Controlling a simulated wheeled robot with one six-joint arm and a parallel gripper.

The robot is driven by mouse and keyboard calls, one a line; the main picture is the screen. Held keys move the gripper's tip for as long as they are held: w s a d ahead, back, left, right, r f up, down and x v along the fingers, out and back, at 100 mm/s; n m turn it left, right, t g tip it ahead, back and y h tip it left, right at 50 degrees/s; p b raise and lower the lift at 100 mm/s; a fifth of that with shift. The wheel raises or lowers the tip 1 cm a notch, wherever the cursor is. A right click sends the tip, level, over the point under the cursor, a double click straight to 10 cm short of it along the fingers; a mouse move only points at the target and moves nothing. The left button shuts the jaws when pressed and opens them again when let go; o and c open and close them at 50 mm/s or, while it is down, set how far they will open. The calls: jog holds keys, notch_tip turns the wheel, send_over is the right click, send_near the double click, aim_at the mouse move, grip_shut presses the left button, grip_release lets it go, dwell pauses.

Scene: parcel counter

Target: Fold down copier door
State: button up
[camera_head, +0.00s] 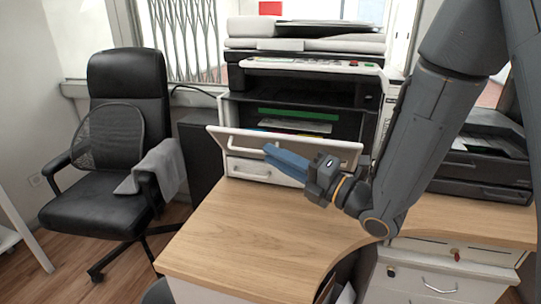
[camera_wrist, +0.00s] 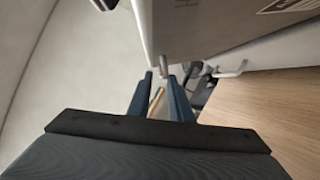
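The copier (camera_head: 303,105) stands at the back of the desk. Its white front door (camera_head: 283,143) is tilted outward, partly folded down, and the dark inside with a green strip shows above it. A pale bar handle (camera_head: 236,148) is on the door's outer face. My gripper (camera_head: 268,153) is in front of the door, its blue fingers pointing left and hiding part of the handle. In the wrist view the two fingers (camera_wrist: 163,88) are apart, with a metal post (camera_wrist: 164,68) near their tips. I cannot tell whether they touch it. The door's pale panel (camera_wrist: 205,25) is above.
The wooden desk (camera_head: 245,240) is clear below my arm. A black office chair (camera_head: 122,155) with a grey cloth stands at the left. A black printer (camera_head: 483,165) sits on the desk at the right. White drawers (camera_head: 440,280) are under the desk.

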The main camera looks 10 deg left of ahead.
jog(key=shift+d, duration=0.1)
jog(key=b+v, duration=0.2)
jog(key=v, duration=0.6)
jog(key=shift+d+f+b, duration=0.2)
jog(key=shift+d+b, duration=0.1)
jog(key=shift+d, duration=0.05)
dwell(0.6)
jog(key=shift+s, duration=0.2)
